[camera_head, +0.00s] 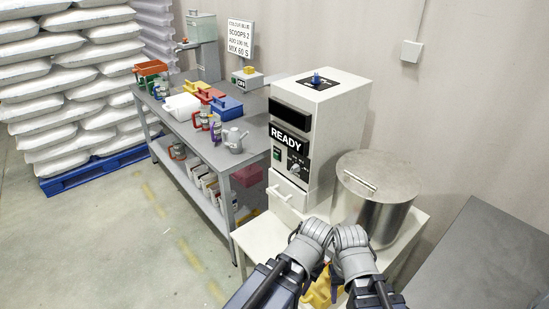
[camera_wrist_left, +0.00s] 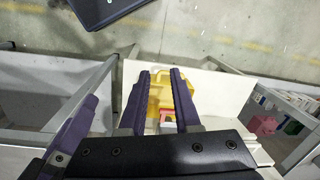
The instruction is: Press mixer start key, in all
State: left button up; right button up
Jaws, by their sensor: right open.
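The white mixer (camera_head: 341,115) stands on a pale stand, its black display reading READY. A small green key (camera_head: 277,153) sits on its front panel beside a round dial (camera_head: 295,170); its label is too small to read. My left gripper (camera_head: 308,240) and right gripper (camera_head: 350,242) are close together, low in front of the mixer and apart from the key. Their fingertips are hard to make out in the head view. In the left wrist view, my left gripper (camera_wrist_left: 160,72) has its two dark fingers apart, with a yellow object (camera_wrist_left: 160,95) showing beyond and between them.
A lidded metal drum (camera_head: 378,195) stands right of the mixer. A grey bench (camera_head: 255,120) at left bears mugs, coloured boxes and a watering can. A sign (camera_head: 240,38) reads MIX 60 S. A grey surface (camera_head: 485,265) lies at right. Stacked sacks (camera_head: 70,80) stand far left; floor between is open.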

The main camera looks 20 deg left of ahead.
pick_arm(q)
grip_shut()
dwell(1.4)
